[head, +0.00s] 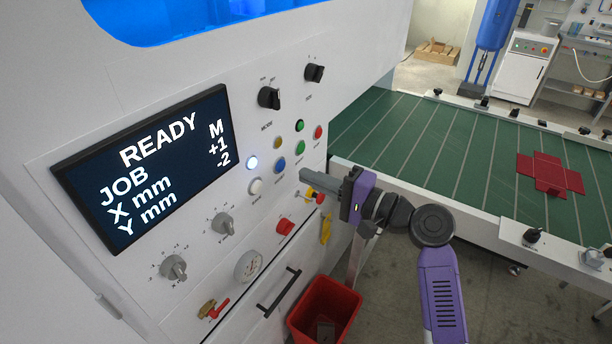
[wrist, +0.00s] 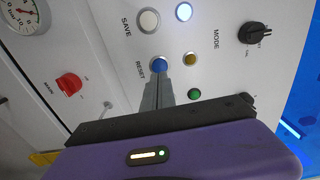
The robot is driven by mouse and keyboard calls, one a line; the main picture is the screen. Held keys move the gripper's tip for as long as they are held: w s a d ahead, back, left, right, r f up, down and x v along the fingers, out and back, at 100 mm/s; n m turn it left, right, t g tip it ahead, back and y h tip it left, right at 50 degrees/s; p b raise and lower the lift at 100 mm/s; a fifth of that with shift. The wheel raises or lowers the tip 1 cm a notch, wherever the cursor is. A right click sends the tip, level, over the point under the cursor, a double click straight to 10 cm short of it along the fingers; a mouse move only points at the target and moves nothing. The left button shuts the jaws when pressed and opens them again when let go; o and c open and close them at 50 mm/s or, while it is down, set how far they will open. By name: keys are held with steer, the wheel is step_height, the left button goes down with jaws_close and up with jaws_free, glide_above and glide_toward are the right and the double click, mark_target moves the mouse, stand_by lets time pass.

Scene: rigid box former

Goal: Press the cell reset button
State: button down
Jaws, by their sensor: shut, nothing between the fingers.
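The blue round button (head: 280,165) sits on the white control panel (head: 188,262), among several other buttons. In the wrist view the blue button (wrist: 158,64) has the label RESET beside it. My gripper (head: 303,175) is shut and empty, just right of the blue button in the head view, pointing toward the panel. In the wrist view the closed fingertips of my gripper (wrist: 157,82) line up with the button and overlap its lower edge. A small gap shows in the head view; the exact distance is hard to tell.
A white lit button (head: 252,162), a yellow button (head: 278,143) and a green button (head: 300,147) are close by. The screen (head: 150,165) reads READY. Below are a red knob (head: 285,227), a drawer handle (head: 279,291) and a red bin (head: 324,311). A green table (head: 420,135) stands right.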

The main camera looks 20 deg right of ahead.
steer(key=b+v, duration=0.1)
steer(key=v, duration=0.7)
steer(key=shift+s+d, duration=0.25)
steer(key=shift+s, duration=0.05)
stand_by(0.3)
